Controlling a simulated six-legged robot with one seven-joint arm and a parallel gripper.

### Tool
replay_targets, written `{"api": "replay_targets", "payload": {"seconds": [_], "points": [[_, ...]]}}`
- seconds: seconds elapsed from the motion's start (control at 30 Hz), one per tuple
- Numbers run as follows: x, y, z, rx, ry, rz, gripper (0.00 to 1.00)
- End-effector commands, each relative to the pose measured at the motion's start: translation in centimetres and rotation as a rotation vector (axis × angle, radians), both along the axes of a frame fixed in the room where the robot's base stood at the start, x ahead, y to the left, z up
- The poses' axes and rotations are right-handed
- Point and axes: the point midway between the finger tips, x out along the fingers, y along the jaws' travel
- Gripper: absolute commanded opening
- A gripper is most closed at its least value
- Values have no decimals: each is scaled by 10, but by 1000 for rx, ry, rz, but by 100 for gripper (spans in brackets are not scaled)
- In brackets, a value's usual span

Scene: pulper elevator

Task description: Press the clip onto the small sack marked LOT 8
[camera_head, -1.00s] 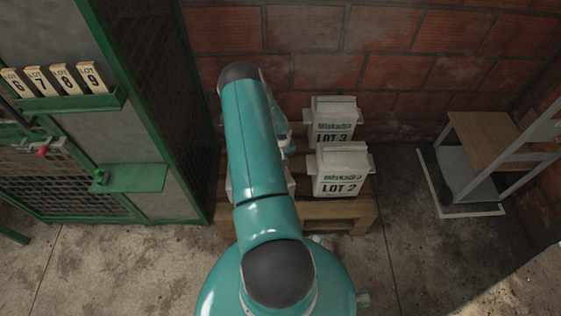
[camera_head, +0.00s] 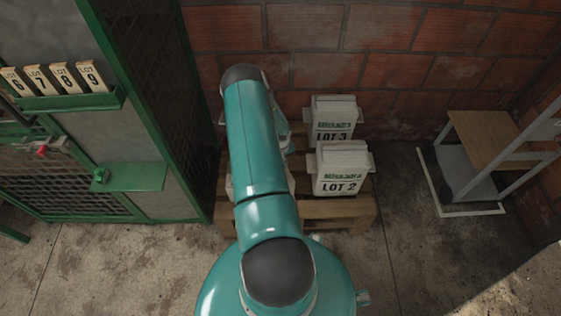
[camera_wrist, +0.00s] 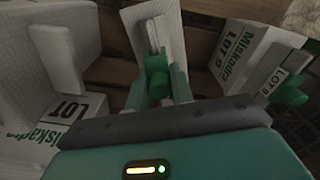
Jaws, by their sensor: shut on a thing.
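In the wrist view, my gripper (camera_wrist: 158,82) is shut on the green grip of a clip (camera_wrist: 156,64). The clip's pale narrow body points away from me, against or just over a white small sack (camera_wrist: 176,32). I cannot tell whether it touches. No lot number shows on that sack from here. My arm hides my gripper and this sack in the head view.
In the wrist view, a sack marked LOT 9 (camera_wrist: 228,62) is at right with a LOT 9 clip (camera_wrist: 275,85) beside it. Another LOT sack (camera_wrist: 65,112) is at left, number hidden. In the head view, LOT 3 (camera_head: 332,118) and LOT 2 (camera_head: 341,170) sacks stand on a pallet (camera_head: 335,212).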

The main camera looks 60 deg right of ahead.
Motion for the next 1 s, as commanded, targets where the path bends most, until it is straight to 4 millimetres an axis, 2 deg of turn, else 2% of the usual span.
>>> {"api": "replay_targets", "payload": {"seconds": [1.0], "points": [[0, -1, -12, -1, 0, 0, 0]]}}
